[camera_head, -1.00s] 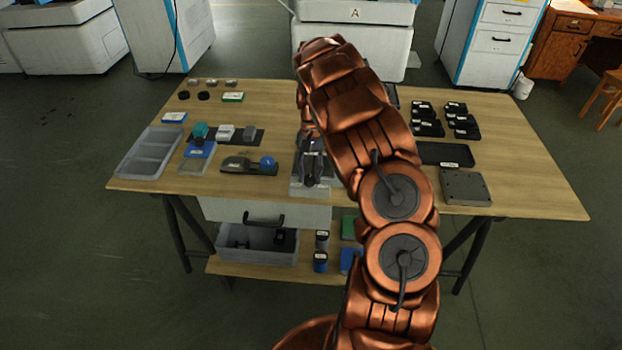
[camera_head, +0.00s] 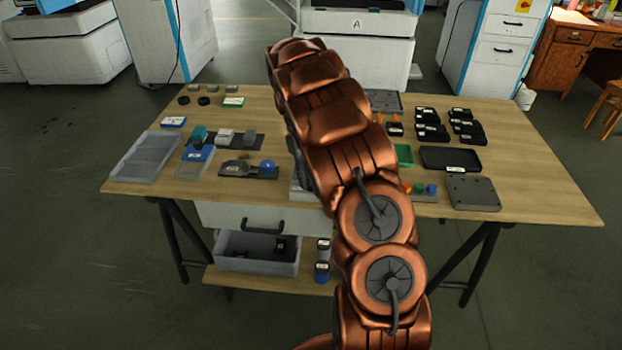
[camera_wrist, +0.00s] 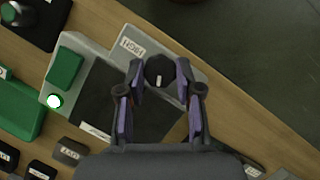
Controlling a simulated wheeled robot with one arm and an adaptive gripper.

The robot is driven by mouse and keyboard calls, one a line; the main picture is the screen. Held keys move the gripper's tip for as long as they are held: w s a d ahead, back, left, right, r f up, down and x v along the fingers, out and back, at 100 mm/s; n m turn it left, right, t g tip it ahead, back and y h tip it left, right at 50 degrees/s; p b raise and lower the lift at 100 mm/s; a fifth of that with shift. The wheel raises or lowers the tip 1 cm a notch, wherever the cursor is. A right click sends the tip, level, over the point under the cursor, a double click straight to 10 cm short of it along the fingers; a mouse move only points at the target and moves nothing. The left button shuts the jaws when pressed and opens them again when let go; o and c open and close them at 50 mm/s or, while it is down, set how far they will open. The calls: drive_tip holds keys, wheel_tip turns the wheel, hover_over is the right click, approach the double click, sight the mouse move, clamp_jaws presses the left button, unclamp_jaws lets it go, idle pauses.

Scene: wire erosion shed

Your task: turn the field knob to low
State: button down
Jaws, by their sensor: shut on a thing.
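The field knob (camera_wrist: 159,68) is a dark round knob with a short white mark, on a grey unit (camera_wrist: 187,62) in the wrist view. My gripper (camera_wrist: 160,80) has one finger on each side of the knob and is shut on it. A white label (camera_wrist: 132,47), which seems to read HIGH, is beside the knob on the upper left. The unit also has a dark panel, a green block (camera_wrist: 65,69) and a glowing round lamp (camera_wrist: 54,101). In the head view my arm hides the gripper and the knob; only a pale edge of the unit (camera_head: 301,191) shows.
The wooden table (camera_head: 540,185) holds a grey tray (camera_head: 143,160) at left, a dark tray (camera_head: 450,159) and several black blocks at right. A grey plate (camera_head: 472,192) lies at the right front. A drawer (camera_head: 290,218) and lower shelf are below the front edge.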

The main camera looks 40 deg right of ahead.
drive_tip(key=shift+n, duration=0.4)
drive_tip(key=c, duration=0.8)
unclamp_jaws()
drive_tip(key=shift+o, duration=0.2)
drive_tip(key=shift+v, duration=3.75)
drive_tip(key=shift+a, duration=0.15)
